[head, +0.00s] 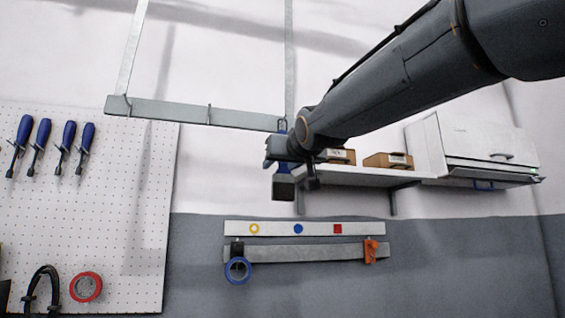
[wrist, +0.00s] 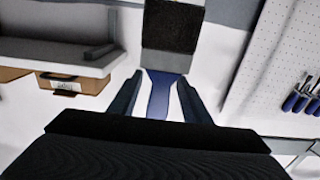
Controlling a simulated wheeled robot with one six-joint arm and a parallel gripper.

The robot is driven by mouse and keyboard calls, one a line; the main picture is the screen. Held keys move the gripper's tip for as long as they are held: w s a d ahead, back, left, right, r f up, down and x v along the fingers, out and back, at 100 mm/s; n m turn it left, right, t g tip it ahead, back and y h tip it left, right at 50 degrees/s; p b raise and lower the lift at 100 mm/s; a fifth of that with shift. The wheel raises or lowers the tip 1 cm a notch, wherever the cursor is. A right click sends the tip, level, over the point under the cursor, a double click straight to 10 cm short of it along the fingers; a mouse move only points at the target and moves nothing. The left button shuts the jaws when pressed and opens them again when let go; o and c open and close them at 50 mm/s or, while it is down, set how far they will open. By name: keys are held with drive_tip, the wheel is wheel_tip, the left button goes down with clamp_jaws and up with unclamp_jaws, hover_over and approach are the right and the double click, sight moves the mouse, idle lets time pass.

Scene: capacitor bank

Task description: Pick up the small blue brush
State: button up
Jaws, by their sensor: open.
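The small blue brush hangs bristles down from the right end of a grey metal rail (head: 195,111). Its dark bristle block (head: 283,190) shows below my gripper (head: 283,153) in the head view, and my gripper hides much of its handle. In the wrist view the blue handle (wrist: 159,92) lies between the two fingers of my gripper (wrist: 160,76), with pale gaps on both sides. The bristle block (wrist: 170,27) is beyond the fingertips. My gripper is open and not closed on the handle.
A wall shelf (head: 362,178) with cardboard boxes (head: 388,160) and a white cabinet (head: 475,148) is to the right. A pegboard (head: 110,205) with blue screwdrivers (head: 67,140) is at left. Below, a strip (head: 318,254) holds blue tape (head: 238,270) and an orange item (head: 371,252).

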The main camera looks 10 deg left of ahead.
drive_tip(key=shift+x, duration=0.85)
drive_tip(key=c, duration=1.1)
clamp_jaws()
drive_tip(key=r+b+v, duration=0.1)
drive_tip(key=b+v, duration=0.8)
drive_tip(key=v, duration=0.6)
drive_tip(key=shift+s, duration=0.2)
